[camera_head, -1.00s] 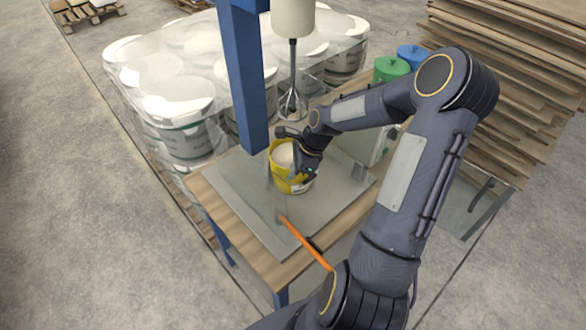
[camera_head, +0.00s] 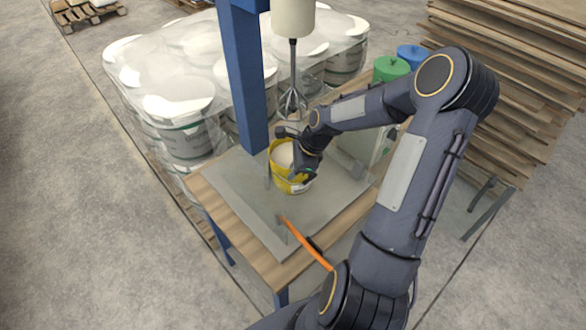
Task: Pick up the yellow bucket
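The yellow bucket (camera_head: 279,182) stands upright on the grey plate of the table, below the mixer whisk. Pale material shows inside it. My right gripper (camera_head: 297,172) is at the bucket's right side, at rim height, and covers part of that side. The fingers are small and partly hidden, so I cannot tell whether they are closed on the wall or only beside it. My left gripper is not in view.
The blue mixer post (camera_head: 245,80) stands just behind and left of the bucket, with the whisk (camera_head: 292,103) above it. An orange-handled tool (camera_head: 305,243) lies at the table's front. White wrapped buckets (camera_head: 185,120) stand behind. Green (camera_head: 391,68) and blue (camera_head: 412,55) containers are at the right.

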